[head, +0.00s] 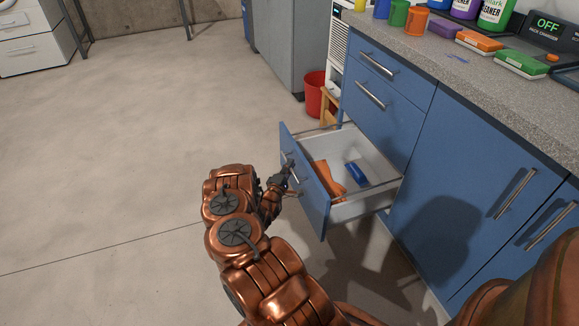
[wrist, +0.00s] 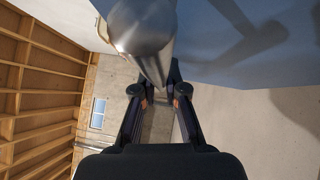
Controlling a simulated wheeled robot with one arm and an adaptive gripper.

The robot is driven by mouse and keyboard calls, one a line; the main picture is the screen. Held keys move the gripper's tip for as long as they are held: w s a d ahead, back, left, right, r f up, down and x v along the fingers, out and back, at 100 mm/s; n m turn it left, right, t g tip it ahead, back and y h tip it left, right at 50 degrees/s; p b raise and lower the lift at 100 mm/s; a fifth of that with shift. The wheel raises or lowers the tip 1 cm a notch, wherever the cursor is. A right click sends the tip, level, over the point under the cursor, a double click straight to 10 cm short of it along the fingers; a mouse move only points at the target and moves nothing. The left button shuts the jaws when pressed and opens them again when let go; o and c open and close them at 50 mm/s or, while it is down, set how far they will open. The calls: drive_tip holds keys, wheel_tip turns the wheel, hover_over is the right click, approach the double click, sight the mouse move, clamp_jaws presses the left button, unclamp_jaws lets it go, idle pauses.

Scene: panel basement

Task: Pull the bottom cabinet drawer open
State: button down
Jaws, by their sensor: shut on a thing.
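The bottom cabinet drawer (head: 307,184) stands pulled well out of the blue cabinet in the head view. An orange thing (head: 330,179) and a blue thing (head: 355,173) lie inside its white interior. My gripper (head: 288,172) is at the front of this drawer, shut on its metal bar handle. In the wrist view the handle (wrist: 146,35) runs large and close between my gripper's fingers (wrist: 160,95), with the blue drawer front beside it. In the head view my gripper covers part of the handle.
Two upper drawers (head: 385,75) are shut, as are the cabinet doors (head: 475,190) at right. Bottles, cups and boxes stand on the counter (head: 470,75). A red bucket (head: 315,95) stands behind the open drawer. The floor (head: 130,150) at left is clear.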

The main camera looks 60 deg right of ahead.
drive_tip(key=c, duration=1.2)
unclamp_jaws()
drive_tip(key=v, duration=1.2)
drive_tip(key=shift+w, duration=0.1)
